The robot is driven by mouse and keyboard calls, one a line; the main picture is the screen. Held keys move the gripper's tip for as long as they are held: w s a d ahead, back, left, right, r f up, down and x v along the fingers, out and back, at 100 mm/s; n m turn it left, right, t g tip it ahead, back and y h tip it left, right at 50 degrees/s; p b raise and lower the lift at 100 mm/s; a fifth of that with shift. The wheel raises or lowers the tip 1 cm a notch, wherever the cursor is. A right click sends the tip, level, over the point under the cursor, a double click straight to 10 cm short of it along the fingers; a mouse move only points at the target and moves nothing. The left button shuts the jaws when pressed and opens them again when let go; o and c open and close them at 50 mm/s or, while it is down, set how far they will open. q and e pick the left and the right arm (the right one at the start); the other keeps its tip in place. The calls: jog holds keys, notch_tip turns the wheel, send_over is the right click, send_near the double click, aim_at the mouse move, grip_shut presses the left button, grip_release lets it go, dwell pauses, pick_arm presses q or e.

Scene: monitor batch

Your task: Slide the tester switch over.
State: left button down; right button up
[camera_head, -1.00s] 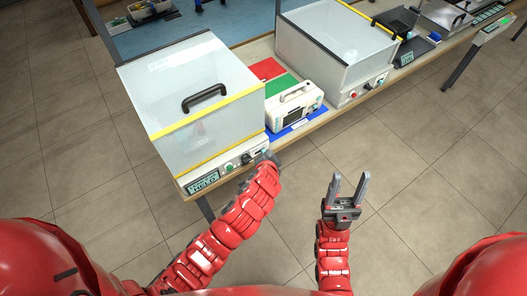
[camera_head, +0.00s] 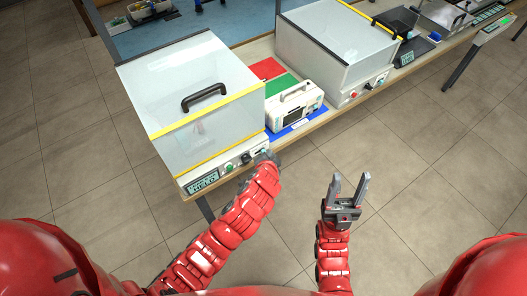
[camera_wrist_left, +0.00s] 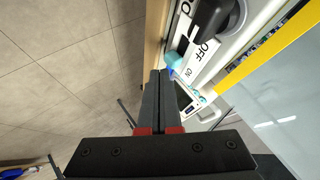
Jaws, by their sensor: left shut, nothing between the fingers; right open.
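The tester is a clear-lidded box (camera_head: 190,85) at the left of the bench in the head view. Its front panel has a display (camera_head: 203,183), a green button (camera_head: 229,167) and a black knob (camera_head: 246,158). In the left wrist view, a blue-teal switch cap (camera_wrist_left: 174,59) sits beside a label (camera_wrist_left: 198,60) reading OFF and ON. My left gripper (camera_head: 270,156) is shut and empty at the panel's right end. Its fingertips (camera_wrist_left: 160,72) are close beside the cap; contact is unclear. My right gripper (camera_head: 349,178) is open and empty over the floor.
A white monitor (camera_head: 295,106) with a handle stands right of the tester, on a blue mat (camera_head: 284,136). A second lidded box (camera_head: 335,45) stands further right. Red and green mats (camera_head: 267,69) lie behind the monitor. The floor before the bench is clear.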

dwell(0.3)
pick_arm(q)
jog(key=shift+s+a, duration=0.55)
jog(key=shift+a, duration=0.2)
dwell(0.5)
jog(key=shift+w+d+b, duration=0.2)
jog(key=shift+d+b, duration=0.05)
jog(key=shift+b, duration=0.05)
dwell(0.4)
jog(key=s+d+b, duration=0.1)
jog(key=s+b, duration=0.1)
jog(key=s+d+r+b, duration=0.1)
jog(key=s+d+b, duration=0.1)
jog(key=shift+s+d, duration=0.2)
jog(key=shift+s, duration=0.2)
jog(key=shift+r, duration=0.1)
dwell(0.4)
